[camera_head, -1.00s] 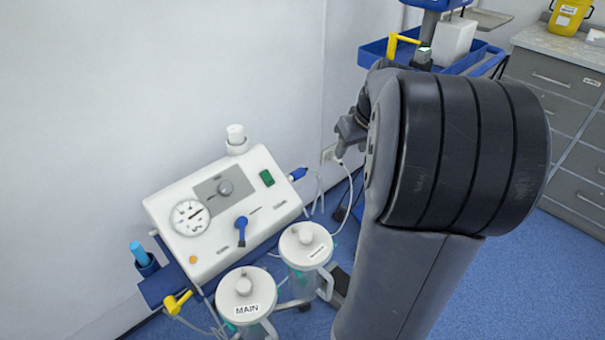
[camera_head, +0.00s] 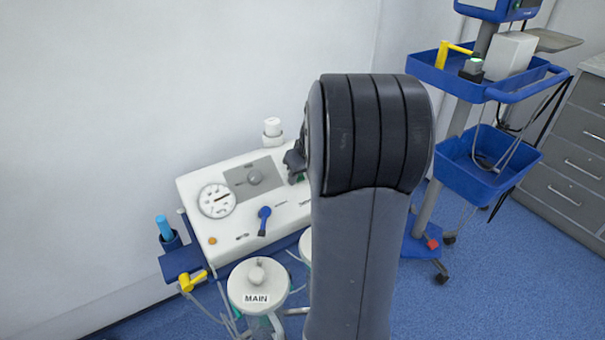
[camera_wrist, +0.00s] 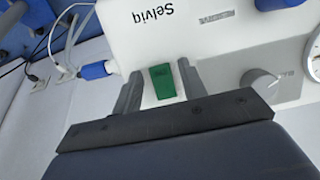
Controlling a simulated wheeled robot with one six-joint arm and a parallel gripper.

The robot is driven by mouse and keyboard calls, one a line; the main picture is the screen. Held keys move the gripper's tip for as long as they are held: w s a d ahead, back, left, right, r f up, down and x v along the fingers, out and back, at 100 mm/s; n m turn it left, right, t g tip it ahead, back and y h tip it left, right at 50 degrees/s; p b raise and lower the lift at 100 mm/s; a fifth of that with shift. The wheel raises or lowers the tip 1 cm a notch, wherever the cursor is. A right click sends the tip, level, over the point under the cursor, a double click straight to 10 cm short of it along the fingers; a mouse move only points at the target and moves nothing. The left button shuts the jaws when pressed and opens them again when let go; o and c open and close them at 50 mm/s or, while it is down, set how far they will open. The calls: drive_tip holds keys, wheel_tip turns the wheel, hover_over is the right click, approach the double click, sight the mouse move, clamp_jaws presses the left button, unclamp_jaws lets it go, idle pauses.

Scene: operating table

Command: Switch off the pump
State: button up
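The pump (camera_head: 237,237) is a white box with a round gauge, a grey dial and a blue lever, standing by the wall in the head view. Its green switch (camera_wrist: 163,82) shows in the wrist view on the white panel. My gripper (camera_wrist: 160,70) is open, with one dark finger on each side of the switch and nothing held. I cannot tell whether the fingers touch the panel. In the head view my gripper (camera_head: 295,160) is at the pump's right end, where my arm hides most of that end.
A jar labelled MAIN (camera_head: 258,283) stands in front of the pump; a second jar is mostly behind my arm. A blue-tray trolley (camera_head: 480,160) stands to the right, with grey drawers (camera_head: 570,160) beyond. Blue floor between is clear.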

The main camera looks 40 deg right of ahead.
drive_tip(key=c, duration=0.8)
drive_tip(key=r+g+p, duration=0.1)
drive_tip(key=p, duration=0.2)
drive_tip(key=shift+w, duration=0.1)
drive_tip(key=g+p, duration=0.1)
drive_tip(key=p, duration=0.2)
drive_tip(key=shift+w, duration=0.15)
drive_tip(key=shift+g+p, duration=0.5)
drive_tip(key=shift+p, duration=0.35)
drive_tip(key=shift+f, duration=0.15)
drive_tip(key=o, duration=1)
drive_tip(key=shift+c, duration=0.2)
wheel_tip(320, 180, up, 11)
drive_tip(key=s+p, duration=0.1)
drive_tip(key=shift+s+f, duration=0.15)
drive_tip(key=shift+s, duration=0.05)
